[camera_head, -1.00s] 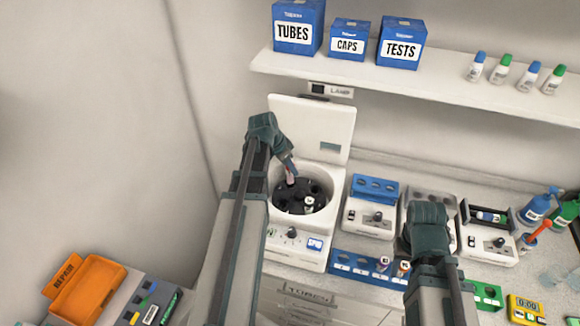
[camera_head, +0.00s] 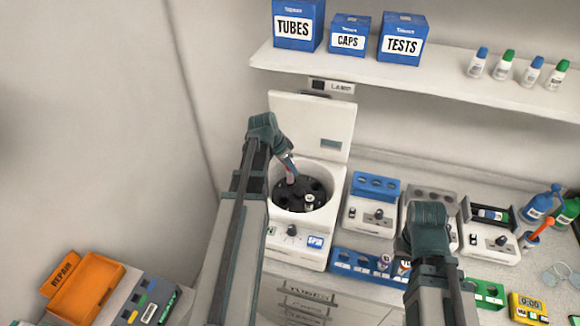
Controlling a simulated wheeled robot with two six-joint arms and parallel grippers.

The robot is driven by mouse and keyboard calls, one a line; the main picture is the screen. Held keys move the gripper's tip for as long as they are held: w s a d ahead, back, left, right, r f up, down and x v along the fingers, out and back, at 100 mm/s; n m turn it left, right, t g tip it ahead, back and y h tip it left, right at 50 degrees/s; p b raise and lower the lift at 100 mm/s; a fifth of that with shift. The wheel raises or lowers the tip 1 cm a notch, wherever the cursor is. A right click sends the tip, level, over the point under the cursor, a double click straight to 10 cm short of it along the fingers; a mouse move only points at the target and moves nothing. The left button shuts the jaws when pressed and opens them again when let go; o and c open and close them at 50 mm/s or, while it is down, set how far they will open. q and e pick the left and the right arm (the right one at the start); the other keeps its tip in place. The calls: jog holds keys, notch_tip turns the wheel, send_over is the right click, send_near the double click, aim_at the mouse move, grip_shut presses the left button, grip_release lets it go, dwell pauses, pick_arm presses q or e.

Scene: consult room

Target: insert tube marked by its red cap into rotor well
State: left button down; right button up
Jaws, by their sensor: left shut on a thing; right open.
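My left gripper (camera_head: 288,164) is shut on a tube (camera_head: 291,178) and holds it over the back left part of the black rotor (camera_head: 289,201). The tube's lower end is at the rotor; I cannot tell whether it is inside a well. Its cap is mostly hidden by the fingers. The rotor sits in the white centrifuge (camera_head: 283,245), whose lid (camera_head: 318,124) is up. Another tube (camera_head: 309,201) with a pale top stands at the rotor's right side. My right gripper (camera_head: 425,220) is over the bench to the right; its fingers are hidden beneath its wrist.
A blue rack (camera_head: 350,265) with a few tubes stands in front of the centrifuge's right side. White devices (camera_head: 372,218) line the bench to the right. An orange bin (camera_head: 88,287) is at lower left. A shelf (camera_head: 400,77) with boxes and bottles hangs above.

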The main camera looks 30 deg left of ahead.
aim_at(290, 174)
pick_arm(q)
jog(key=shift+f+b, duration=1.6)
jog(key=shift+f, duration=0.15)
jog(key=shift+c, duration=2.2)
grip_release()
jog(key=p+v, duration=1.2)
jog(key=v, duration=0.1)
jog(key=shift+r+p, duration=0.4)
jog(key=shift+r, duration=0.05)
jog(key=shift+s+a, duration=0.1)
